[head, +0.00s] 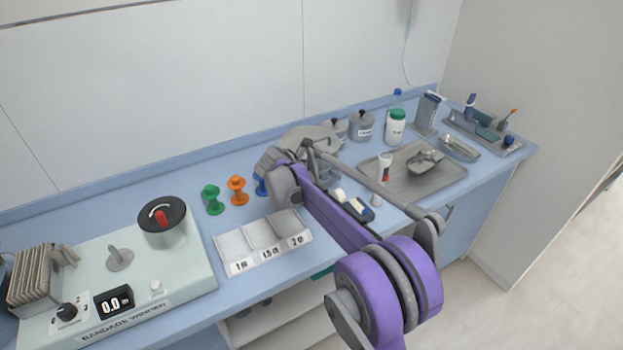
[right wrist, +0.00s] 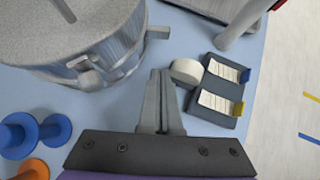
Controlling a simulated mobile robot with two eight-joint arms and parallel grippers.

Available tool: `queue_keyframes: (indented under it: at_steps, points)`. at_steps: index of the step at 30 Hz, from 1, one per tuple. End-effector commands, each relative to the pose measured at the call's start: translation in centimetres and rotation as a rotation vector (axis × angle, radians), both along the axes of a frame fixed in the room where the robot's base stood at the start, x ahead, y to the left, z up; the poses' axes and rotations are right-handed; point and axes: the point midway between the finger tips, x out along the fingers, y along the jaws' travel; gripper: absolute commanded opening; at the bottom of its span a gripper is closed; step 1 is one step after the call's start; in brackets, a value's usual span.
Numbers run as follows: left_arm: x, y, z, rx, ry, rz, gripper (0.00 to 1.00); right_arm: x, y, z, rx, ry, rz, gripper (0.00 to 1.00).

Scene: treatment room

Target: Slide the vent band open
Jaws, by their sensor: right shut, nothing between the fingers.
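A round metal drum (right wrist: 85,40) with a grey lid fills the upper left of the right wrist view. A shiny band (right wrist: 125,62) runs around its side, with a small grey tab (right wrist: 158,32) sticking out at the right and a knob-like catch at the front. I cannot tell how far the band is slid. In the head view the drum (head: 312,134) is partly hidden behind my right arm. My right gripper (right wrist: 160,76) is shut and empty, its fingertips just in front of the drum, apart from the band and below the tab. My left gripper is out of view.
A tape roll (right wrist: 187,71) and a labelled dark holder (right wrist: 218,92) stand right of the fingers. Blue (right wrist: 20,135) and orange spools are at left. A metal tray (head: 440,186) lies to the right, a bandage machine (head: 190,265) to the left.

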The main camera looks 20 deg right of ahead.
Motion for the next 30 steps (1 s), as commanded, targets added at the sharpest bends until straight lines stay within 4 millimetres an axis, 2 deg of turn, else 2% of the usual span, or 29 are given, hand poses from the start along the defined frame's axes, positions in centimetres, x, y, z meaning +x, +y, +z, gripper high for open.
queue_keyframes:
  at_steps: [4, 7, 12, 26, 30]
  points:
    - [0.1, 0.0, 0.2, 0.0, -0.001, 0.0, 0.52, 0.8, -2.1, -2.2, 0.001, -0.001, -0.001, 0.0]
    - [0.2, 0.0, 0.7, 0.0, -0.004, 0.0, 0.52, 1.5, -3.6, -1.8, 0.0, -0.001, -0.002, 0.0]
    - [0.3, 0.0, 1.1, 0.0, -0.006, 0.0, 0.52, 2.1, -5.1, -1.8, 0.001, -0.001, -0.001, 0.0]
    - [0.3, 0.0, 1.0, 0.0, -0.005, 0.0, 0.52, 2.2, -5.6, -2.0, 0.001, 0.0, 0.007, 0.0]
    - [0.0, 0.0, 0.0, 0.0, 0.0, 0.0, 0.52, 2.2, -6.9, -2.2, 0.003, 0.001, 0.091, 0.0]
